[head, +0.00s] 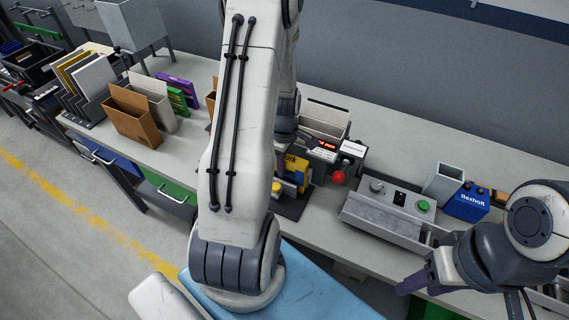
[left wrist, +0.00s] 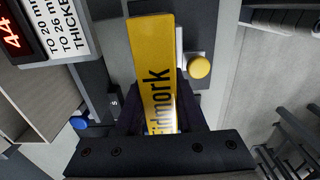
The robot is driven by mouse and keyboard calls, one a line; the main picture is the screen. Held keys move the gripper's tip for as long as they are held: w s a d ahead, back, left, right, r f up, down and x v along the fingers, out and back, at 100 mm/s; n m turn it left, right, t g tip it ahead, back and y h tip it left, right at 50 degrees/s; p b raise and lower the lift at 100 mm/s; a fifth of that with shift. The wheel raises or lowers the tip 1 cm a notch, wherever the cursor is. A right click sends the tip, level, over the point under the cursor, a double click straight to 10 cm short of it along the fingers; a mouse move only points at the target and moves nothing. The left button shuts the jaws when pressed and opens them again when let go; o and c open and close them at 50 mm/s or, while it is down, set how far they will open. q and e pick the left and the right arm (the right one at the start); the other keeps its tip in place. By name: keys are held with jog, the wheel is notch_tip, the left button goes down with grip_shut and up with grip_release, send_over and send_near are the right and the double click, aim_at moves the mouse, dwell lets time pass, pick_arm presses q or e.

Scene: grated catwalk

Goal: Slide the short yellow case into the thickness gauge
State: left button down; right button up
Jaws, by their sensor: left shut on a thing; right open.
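The short yellow case (left wrist: 152,70) with dark lettering is gripped between the dark fingers of my left gripper (left wrist: 160,115) in the left wrist view. In the head view, a small part of the yellow case (head: 297,165) shows beside my left arm, which hides most of that gripper. The thickness gauge has a red display and a THICKNESS label (left wrist: 64,24) beside the case; in the head view the gauge (head: 325,148) is partly hidden by my arm. I cannot tell whether the case touches the gauge. My right gripper (head: 412,284) is open and empty at the bench's front edge.
A yellow round button (left wrist: 199,67) is close beside the case. A red ball knob (head: 339,177) sticks out at the gauge. A grey control box with a green button (head: 423,206) and a blue box (head: 467,203) stand to the right. Brown and grey holders (head: 133,117) stand left.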

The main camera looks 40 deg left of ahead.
pick_arm(q)
jog(key=shift+f+b, duration=0.35)
jog(key=shift+f, duration=0.3)
jog(key=shift+r, duration=0.15)
jog(key=shift+c, duration=2.2)
grip_release()
jog(key=o, duration=0.3)
jog(key=shift+o, duration=0.2)
jog(key=shift+s, duration=0.1)
jog(key=shift+s+d, duration=0.1)
jog(key=shift+r+p, duration=3.55)
jog(key=shift+r, duration=0.5)
